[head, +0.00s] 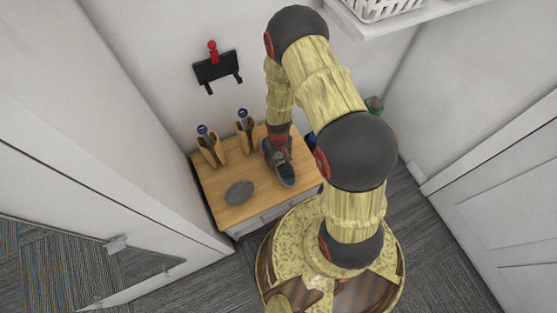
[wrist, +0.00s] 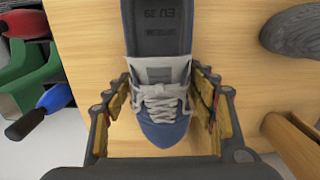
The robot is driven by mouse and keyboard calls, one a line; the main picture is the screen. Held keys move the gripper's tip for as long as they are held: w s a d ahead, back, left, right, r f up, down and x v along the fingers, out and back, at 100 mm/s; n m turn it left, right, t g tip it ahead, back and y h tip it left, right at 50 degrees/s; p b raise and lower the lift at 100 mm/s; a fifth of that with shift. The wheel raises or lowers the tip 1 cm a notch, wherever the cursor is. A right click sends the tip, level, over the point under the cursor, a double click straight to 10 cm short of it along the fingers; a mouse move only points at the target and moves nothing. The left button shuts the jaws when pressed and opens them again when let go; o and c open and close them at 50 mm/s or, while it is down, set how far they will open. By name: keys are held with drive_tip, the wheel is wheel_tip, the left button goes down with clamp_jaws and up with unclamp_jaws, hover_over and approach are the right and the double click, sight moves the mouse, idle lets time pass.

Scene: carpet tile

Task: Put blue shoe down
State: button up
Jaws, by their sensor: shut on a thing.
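The blue shoe (wrist: 166,135) has grey laces, a pale tongue and a dark insole marked "EU 39". It lies upright, toe toward the bottom of the wrist view, over the wooden top (wrist: 90,50) of a small cabinet. My gripper (wrist: 170,108) is shut on the shoe, with a finger against each side near the laces. In the head view the shoe (head: 285,174) is at the right part of the cabinet top (head: 220,187), below my gripper (head: 277,148). I cannot tell whether its sole touches the wood.
A dark grey oval (head: 239,193) lies on the cabinet top at the front left. Two wooden holders (head: 211,153) (head: 246,137) stand along the back. A green container (wrist: 35,75) with red- and blue-handled items is beside the cabinet. A black rack (head: 217,68) hangs on the wall.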

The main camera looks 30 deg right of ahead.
drive_tip(key=shift+w+f, duration=0.1)
drive_tip(key=shift+f, duration=0.3)
drive_tip(key=shift+f, duration=0.15)
drive_tip(key=o, duration=1.5)
